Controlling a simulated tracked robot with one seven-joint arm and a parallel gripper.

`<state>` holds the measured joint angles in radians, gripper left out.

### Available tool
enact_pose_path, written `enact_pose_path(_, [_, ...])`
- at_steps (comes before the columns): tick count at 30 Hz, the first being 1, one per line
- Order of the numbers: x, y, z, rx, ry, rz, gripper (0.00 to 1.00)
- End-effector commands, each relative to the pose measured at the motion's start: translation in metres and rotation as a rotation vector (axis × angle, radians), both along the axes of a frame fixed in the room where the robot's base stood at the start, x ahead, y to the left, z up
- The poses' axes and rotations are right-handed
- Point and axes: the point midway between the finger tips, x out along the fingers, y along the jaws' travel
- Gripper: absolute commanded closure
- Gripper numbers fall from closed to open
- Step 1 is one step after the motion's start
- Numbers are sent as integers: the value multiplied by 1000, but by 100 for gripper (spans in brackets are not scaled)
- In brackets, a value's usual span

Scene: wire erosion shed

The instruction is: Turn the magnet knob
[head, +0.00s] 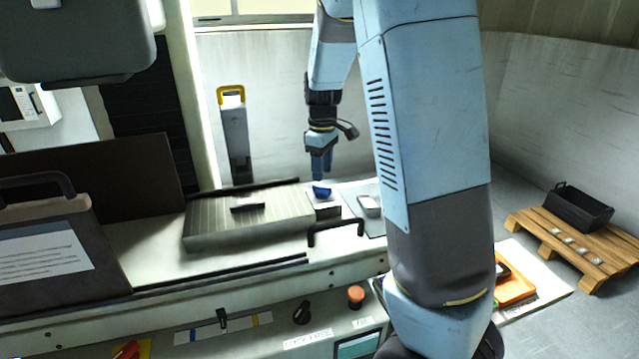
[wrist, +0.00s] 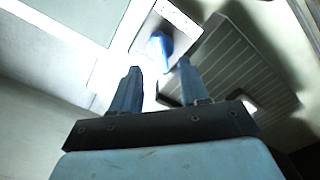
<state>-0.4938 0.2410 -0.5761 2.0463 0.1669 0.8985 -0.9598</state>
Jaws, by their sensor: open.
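The magnet knob (head: 321,191) is small and blue, at the right end of a ribbed grey magnet plate (head: 215,232) on the machine bed. In the wrist view the blue knob (wrist: 158,47) shows a little beyond the fingertips, roughly in line with the gap between them. The ribbed plate (wrist: 240,70) lies to its right. My gripper (head: 321,172) points down just above the knob in the head view. In the wrist view my gripper (wrist: 158,70) has its two fingers spread with nothing between them. I cannot tell any contact with the knob.
A dark bar (head: 248,207) lies on the plate. A black handle (head: 335,228) stands at the bed's front edge. A small pale tray (head: 370,205) sits right of the knob. A yellow-handled post (head: 234,135) stands behind. A control panel with an orange button (head: 356,296) is in front.

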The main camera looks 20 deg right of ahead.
Motion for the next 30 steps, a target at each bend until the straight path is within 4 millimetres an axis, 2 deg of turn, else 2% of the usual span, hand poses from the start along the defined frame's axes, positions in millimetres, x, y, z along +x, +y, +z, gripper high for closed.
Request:
enact_pose_path(3, [-1,-1,-20,-1,4,-2,55])
enact_pose_path(9, [0,0,-41,0,1,-1,55])
enact_pose_path(22, [0,-1,-48,0,0,-2,55])
enact_pose_path(30, [0,-1,-48,0,0,-2,81])
